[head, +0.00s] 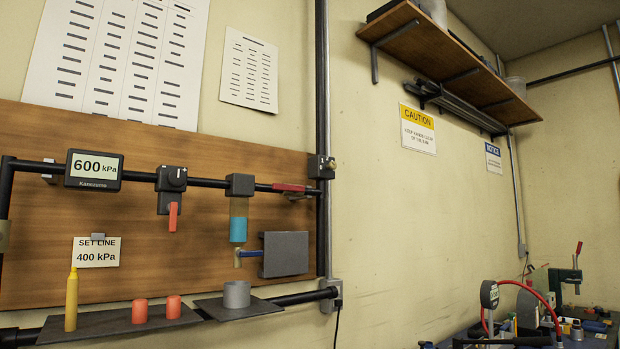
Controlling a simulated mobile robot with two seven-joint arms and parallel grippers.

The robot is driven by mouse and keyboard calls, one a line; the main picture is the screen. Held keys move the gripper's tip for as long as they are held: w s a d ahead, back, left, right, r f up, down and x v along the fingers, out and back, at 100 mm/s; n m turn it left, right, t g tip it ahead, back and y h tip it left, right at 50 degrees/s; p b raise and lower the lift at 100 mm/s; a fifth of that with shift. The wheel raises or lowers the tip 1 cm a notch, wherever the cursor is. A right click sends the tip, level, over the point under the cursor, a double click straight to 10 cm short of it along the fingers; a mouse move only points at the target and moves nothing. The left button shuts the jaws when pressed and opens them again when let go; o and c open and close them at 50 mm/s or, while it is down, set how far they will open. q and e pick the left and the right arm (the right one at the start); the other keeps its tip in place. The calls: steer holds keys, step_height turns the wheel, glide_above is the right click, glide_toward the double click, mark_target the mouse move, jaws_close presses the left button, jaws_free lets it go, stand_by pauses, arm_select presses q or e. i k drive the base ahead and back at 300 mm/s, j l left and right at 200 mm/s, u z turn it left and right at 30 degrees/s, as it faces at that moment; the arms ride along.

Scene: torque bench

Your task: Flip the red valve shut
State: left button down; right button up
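A red valve handle (289,187) lies along the black horizontal pipe (210,183), at the pipe's right end near the wall corner. It is in line with the pipe. A second lever, orange-red (173,217), hangs straight down from a black block (171,180) further left on the same pipe. A gauge (94,170) on the pipe reads 600 kPa. A card (97,252) below it reads SET LINE 400 kPa. Neither of my grippers is in view, and nothing touches the red handle.
Dark shelves below hold a yellow bottle (71,300), two red cylinders (139,311) and a grey cup (236,295). A cluttered bench (472,330) stands lower right.

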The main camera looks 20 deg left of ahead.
mark_target(294, 188)
steer(key=i+l, duration=0.7)
steer(key=i+l+z, duration=0.05)
